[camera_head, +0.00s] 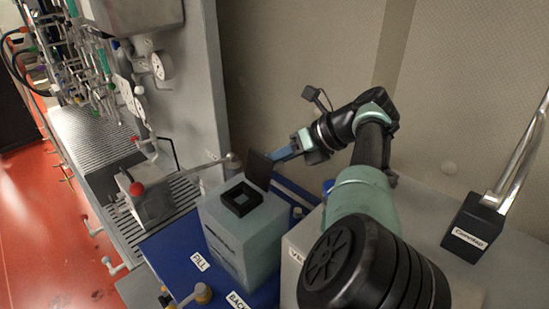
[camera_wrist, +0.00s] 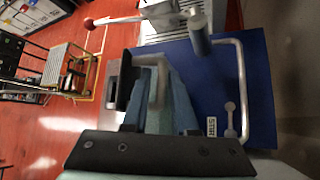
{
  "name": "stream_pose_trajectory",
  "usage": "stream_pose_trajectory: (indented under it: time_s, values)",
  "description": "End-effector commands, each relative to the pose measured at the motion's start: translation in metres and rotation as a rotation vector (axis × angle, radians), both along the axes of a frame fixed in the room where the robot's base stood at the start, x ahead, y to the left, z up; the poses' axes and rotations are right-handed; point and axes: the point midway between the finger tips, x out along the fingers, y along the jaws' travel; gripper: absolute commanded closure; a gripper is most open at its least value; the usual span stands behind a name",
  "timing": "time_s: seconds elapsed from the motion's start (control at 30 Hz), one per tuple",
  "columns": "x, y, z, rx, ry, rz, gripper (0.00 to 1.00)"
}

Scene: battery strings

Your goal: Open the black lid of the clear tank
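The clear tank (camera_head: 243,240) is a pale box on a blue base, with a square black rim (camera_head: 240,198) around its top opening. The black lid (camera_head: 258,170) stands up steeply at the rim's back edge, and the opening is uncovered. My gripper (camera_head: 278,156) is behind the lid, its blue fingers pointing at the lid's back face, very close or touching. In the wrist view, the fingers (camera_wrist: 172,100) look together, with nothing visible held between them. A black edge (camera_wrist: 124,82) beside the fingertips there may be the lid or rim; I cannot tell which.
A lever with a red ball (camera_head: 136,189) stands left of the tank. A wall rises behind my arm. A labelled black block with a metal handle (camera_head: 474,222) is at right.

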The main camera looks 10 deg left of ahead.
Motion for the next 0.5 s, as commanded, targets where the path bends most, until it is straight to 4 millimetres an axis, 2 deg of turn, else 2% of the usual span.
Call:
stream_pose_trajectory:
  time_s: [0.3,0.5]
  values:
    - [0.001,-0.004,0.004,0.000,-0.006,-0.004,0.74]
    - [-0.003,-0.025,0.023,-0.001,-0.009,-0.006,0.74]
